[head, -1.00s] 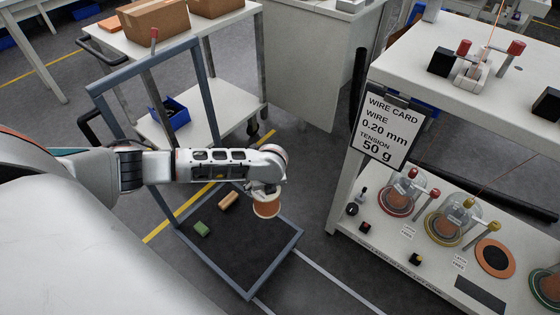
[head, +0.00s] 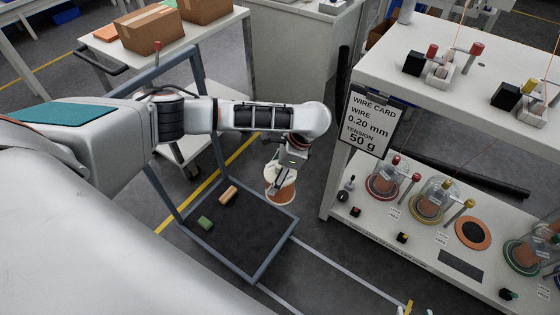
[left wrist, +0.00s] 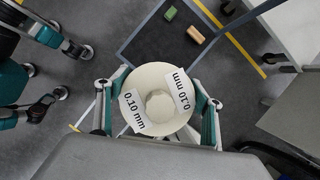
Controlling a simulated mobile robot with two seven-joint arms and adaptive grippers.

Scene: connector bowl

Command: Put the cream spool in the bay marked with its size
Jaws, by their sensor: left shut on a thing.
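The cream spool (head: 281,187) hangs in my left gripper (head: 286,166), above the floor near the right edge of the dark-floored cart. Copper-coloured wire shows on its side. In the left wrist view the spool's cream end (left wrist: 157,75) faces the camera, with two labels reading 0.10 mm, and the fingers (left wrist: 158,104) close on it from both sides. The wire card (head: 371,122) on the bench reads WIRE 0.20 mm, TENSION 50 g. Bays on the lower shelf include a red-ringed one (head: 381,187), a yellow-ringed one (head: 426,207) and a green-ringed one (head: 519,254).
An orange disc with a dark centre (head: 473,233) lies between the yellow and green bays. The upper bench deck (head: 400,46) overhangs the shelf. A green block (head: 205,222) and a tan block (head: 228,194) lie in the cart (head: 262,268). Open floor separates cart and bench.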

